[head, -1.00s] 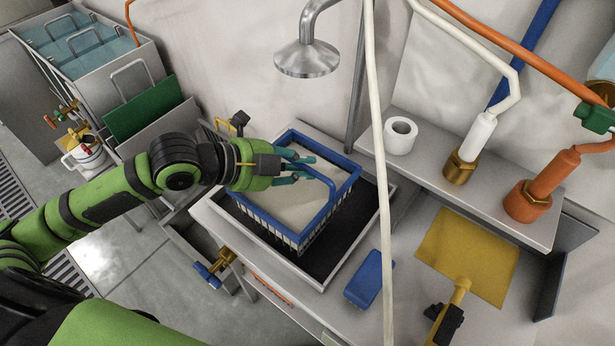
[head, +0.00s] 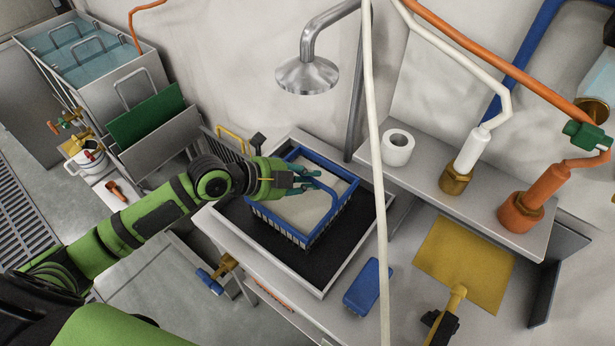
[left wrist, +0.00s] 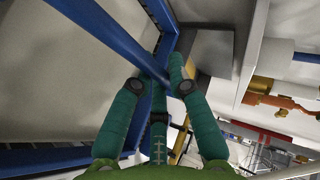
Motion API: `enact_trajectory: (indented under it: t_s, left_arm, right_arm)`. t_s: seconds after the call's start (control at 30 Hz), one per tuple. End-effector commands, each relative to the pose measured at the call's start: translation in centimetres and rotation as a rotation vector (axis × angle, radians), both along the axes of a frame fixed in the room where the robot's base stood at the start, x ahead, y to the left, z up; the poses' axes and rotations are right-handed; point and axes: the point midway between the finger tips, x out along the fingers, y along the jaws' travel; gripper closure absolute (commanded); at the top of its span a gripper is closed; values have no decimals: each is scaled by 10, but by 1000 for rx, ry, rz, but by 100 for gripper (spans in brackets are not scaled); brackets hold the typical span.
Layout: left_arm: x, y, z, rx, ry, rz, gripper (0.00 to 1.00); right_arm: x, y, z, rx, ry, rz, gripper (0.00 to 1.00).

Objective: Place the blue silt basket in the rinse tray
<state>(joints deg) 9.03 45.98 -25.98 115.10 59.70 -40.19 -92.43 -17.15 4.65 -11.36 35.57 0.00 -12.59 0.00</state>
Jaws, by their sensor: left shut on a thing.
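The blue silt basket (head: 272,221) is a rectangular mesh basket with a blue rim, filled with pale grey material. It is within the outline of the rinse tray (head: 238,228), a metal tray with a black floor, toward its far side. Whether its bottom touches the floor is hard to tell. My left gripper (head: 314,183) comes in from the left over the basket, its teal fingers shut on the blue handle. In the left wrist view the handle (left wrist: 112,38) runs between the fingers (left wrist: 158,85). My right gripper is not in view.
A shower head (head: 307,75) hangs above the tray, and a white hose (head: 377,190) crosses at its right. A blue block (head: 368,287) lies right of the tray. A shelf holds a white roll (head: 397,148). The tray's near side is bare.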

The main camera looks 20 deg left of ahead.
Motion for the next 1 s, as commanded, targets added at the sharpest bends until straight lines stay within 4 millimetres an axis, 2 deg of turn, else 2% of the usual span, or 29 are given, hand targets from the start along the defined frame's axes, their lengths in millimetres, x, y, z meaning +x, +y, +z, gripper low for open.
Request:
enact_trajectory:
  t_s: [0.1, 0.13, 0.17, 0.2, 0.6, 0.73, 1.0]
  left_arm:
    - [1, 0, -1, -1, -7, 1, 100]
    - [0, 0, -3, 1, -1, 0, 78]
    - [0, 0, -2, 1, -1, -1, 66]
    - [0, 0, -2, 1, -1, -1, 59]
    - [0, 0, 3, -1, 1, 1, 59]
    - [-8, 11, 6, 4, 0, 2, 59]
    - [-37, 39, 29, 8, 2, -1, 59]
  right_arm:
    - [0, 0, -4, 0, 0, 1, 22]
    - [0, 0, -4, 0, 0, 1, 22]
    - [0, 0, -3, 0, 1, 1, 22]
    - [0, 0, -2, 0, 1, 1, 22]
    - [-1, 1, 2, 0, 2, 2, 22]
    - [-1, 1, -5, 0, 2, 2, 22]
    - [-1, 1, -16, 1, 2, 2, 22]
